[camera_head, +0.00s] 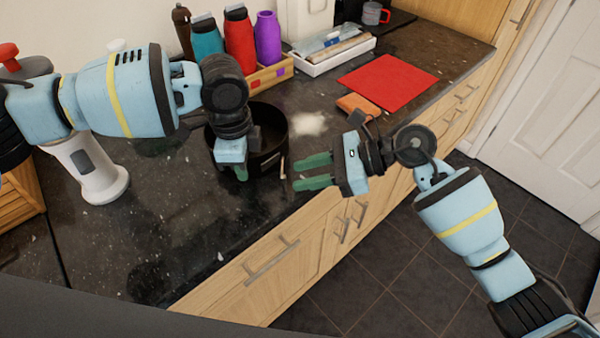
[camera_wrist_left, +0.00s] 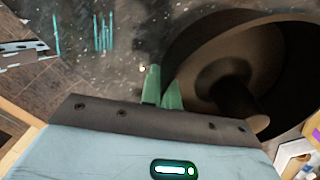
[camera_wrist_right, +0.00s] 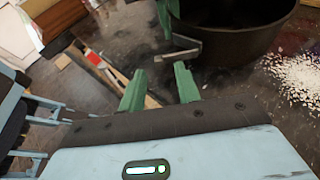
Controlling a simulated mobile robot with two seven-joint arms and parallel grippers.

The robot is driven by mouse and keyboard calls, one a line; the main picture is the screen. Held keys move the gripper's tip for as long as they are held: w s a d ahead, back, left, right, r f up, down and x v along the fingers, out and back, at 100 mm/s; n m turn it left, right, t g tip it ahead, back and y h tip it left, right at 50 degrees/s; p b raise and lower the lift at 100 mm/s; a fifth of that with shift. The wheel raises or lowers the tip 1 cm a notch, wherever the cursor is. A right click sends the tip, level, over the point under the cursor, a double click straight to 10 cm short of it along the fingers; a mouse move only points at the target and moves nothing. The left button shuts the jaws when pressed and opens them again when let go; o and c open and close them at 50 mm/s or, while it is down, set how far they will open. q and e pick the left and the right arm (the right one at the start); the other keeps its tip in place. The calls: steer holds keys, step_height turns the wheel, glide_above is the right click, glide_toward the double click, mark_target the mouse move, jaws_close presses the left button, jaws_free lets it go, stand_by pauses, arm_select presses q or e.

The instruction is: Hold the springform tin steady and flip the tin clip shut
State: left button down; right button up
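The black round springform tin (camera_head: 283,122) stands on the dark counter. My left gripper (camera_head: 240,173) points down at its near left wall. In the left wrist view its green fingers (camera_wrist_left: 163,88) are close together with the tin's wall (camera_wrist_left: 178,48) between them. The pale metal tin clip (camera_head: 283,167) sits on the tin's near right side. In the right wrist view the clip (camera_wrist_right: 178,53) sticks out from the tin's wall (camera_wrist_right: 235,40). My right gripper (camera_head: 313,172) is open and empty, pointing left at the clip, with a small gap between them.
White powder (camera_head: 308,123) lies right of the tin. An orange block (camera_head: 357,104) and a red mat (camera_head: 388,82) lie further right. Bottles (camera_head: 240,40) in a wooden rack and a white tray (camera_head: 335,58) stand behind. The counter's front edge runs below my right gripper.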

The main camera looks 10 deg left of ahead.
steer(key=shift+x, duration=0.9)
jaws_close()
